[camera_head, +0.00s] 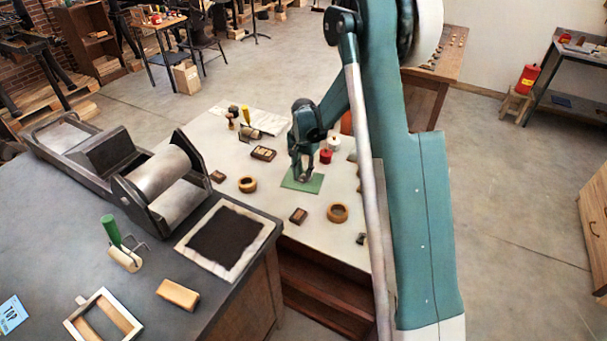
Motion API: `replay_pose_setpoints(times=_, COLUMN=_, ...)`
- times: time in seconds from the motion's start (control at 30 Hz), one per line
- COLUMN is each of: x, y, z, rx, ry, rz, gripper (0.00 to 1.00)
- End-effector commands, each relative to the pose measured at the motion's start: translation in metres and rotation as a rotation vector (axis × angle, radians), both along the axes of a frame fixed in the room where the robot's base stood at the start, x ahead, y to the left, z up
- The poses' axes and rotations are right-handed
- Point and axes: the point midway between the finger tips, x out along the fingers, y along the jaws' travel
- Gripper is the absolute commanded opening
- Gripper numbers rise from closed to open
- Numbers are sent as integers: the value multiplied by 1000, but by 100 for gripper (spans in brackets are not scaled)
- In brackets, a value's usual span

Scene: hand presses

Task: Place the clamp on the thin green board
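The thin green board (291,184) lies flat on the white table, and its middle is partly covered by my gripper. My gripper (303,176) points down right over the board, its tips close to or touching the surface. The fingers are small and dark here, so I cannot tell whether they are open or shut, or whether they hold anything. I cannot make out the clamp for certain. A small dark object (361,238) lies at the table's right edge, too small to identify.
Tape-like rings (338,213) (247,184), small dark blocks (298,215), red and white jars (326,156) and a roller (249,133) stand around the board. The dark press bench (150,290) is at left, with a green-handled roller (111,231).

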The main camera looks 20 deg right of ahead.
Motion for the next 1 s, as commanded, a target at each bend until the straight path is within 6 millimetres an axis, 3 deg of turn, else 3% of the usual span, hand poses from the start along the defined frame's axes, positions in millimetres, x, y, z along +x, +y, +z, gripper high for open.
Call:
replay_pose_setpoints(times=0.57, x=0, y=0, z=6, rx=0, ry=0, rz=0, gripper=30)
replay_pose_setpoints(times=0.77, x=0, y=0, z=25, rx=0, ry=0, rz=0, gripper=30)
replay_pose_setpoints(times=1.0, x=0, y=0, z=62, rx=0, ry=0, rz=0, gripper=30)
